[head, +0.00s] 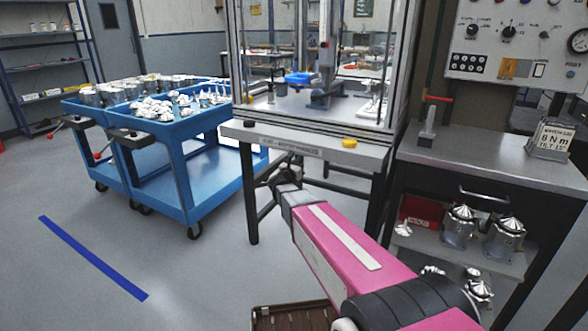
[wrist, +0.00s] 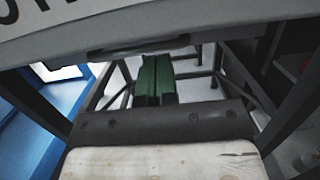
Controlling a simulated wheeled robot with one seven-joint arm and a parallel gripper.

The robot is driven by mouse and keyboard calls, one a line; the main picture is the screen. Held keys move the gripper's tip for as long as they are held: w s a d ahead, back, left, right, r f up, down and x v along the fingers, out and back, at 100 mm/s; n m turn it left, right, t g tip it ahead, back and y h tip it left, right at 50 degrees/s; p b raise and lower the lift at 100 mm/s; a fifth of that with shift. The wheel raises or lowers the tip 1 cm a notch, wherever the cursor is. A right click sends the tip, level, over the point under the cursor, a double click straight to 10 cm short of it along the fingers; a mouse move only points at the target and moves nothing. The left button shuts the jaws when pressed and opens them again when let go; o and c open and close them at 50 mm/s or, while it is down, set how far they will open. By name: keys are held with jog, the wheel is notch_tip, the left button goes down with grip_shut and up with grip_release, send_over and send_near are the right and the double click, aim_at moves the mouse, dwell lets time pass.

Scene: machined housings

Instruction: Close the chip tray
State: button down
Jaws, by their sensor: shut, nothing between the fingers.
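My gripper (wrist: 156,62) shows in the wrist view as two green fingers pressed together, with nothing between them. Their tips are close below the underside of a grey bench edge. A slim dark piece with a pale grey edge (wrist: 120,51) lies under that edge, just above the fingertips. It may be the chip tray's front, but I cannot tell how far it is out or whether the fingers touch it. In the head view my pink arm reaches to the front of the enclosed machine's bench (head: 320,148), and its end hides part of the space below.
A blue cart (head: 190,122) with metal parts stands left of the bench. A grey worktable (head: 490,160) with a shelf of metal housings (head: 460,226) stands at the right.

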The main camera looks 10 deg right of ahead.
jog(key=shift+x, duration=0.95)
jog(key=shift+f+x, duration=0.1)
jog(key=shift+x, duration=0.5)
jog(key=shift+f+x, duration=0.15)
jog(key=shift+x, duration=0.45)
jog(key=shift+w, duration=0.15)
